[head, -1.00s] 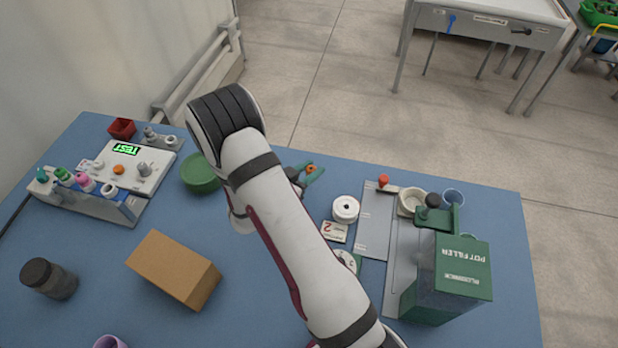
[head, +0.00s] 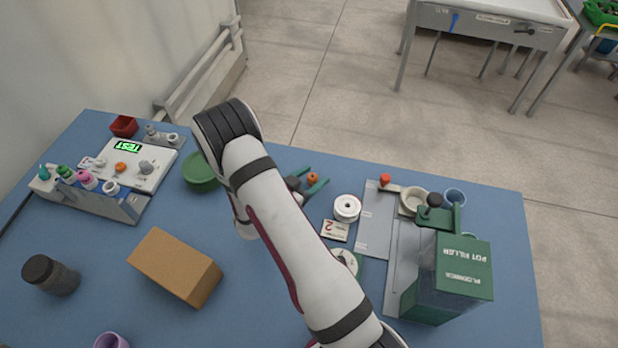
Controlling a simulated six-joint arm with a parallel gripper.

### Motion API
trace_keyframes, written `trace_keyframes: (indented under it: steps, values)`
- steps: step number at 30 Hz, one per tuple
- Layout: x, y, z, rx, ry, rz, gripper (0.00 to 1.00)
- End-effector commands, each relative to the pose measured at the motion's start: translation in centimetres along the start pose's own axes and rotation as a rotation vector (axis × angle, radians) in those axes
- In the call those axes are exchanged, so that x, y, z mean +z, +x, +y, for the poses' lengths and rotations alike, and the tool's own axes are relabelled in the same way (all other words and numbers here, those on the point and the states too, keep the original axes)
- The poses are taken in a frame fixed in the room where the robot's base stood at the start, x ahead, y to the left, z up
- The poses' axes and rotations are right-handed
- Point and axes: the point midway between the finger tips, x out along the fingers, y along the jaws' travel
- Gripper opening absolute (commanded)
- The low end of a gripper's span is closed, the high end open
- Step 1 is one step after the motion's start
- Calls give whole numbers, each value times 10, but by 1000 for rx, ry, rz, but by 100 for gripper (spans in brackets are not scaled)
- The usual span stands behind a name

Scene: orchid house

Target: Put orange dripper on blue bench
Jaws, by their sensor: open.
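My gripper (head: 311,181) has green fingers and is open, over the far middle of the blue bench (head: 455,335). A small orange piece, which looks like the top of the orange dripper (head: 313,178), shows between the fingertips. The wrist and fingers hide its lower part. I cannot tell whether it touches a finger or stands on the bench.
A white round pot (head: 347,208) and a card marked 2 (head: 335,231) lie just right of my gripper. The green pot filler (head: 447,280) stands at the right. A green dish (head: 200,172), cardboard box (head: 175,266) and dripper rack (head: 100,198) are left.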

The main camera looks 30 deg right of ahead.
Motion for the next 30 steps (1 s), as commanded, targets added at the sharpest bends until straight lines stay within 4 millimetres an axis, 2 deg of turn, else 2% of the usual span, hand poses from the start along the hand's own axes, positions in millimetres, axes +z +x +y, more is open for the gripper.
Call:
trace_keyframes:
  steps: [2, 5, 12, 15, 18, 20, 23, 24, 25, 26, 27, 29, 30]
  values:
    - [-1, -6, -1, -3, -1, 0, 61]
    - [-2, -25, -1, -5, -1, 0, 61]
    - [-2, -90, -2, -6, 0, 0, 61]
    - [-2, -109, -1, -5, 1, 0, 61]
    - [-2, -118, -2, -6, 4, -6, 61]
    - [-2, -123, -10, -36, 40, -57, 61]
    - [-7, -142, -53, -204, 166, -307, 61]
    - [-13, -162, -75, -310, 202, -450, 61]
    - [-20, -183, -88, -398, 213, -562, 61]
    - [-28, -206, -96, -484, 203, -669, 61]
    - [-38, -239, -96, -588, 159, -799, 61]
    - [-53, -285, -74, -706, 41, -963, 61]
    - [-60, -310, -47, -752, -61, -1047, 61]
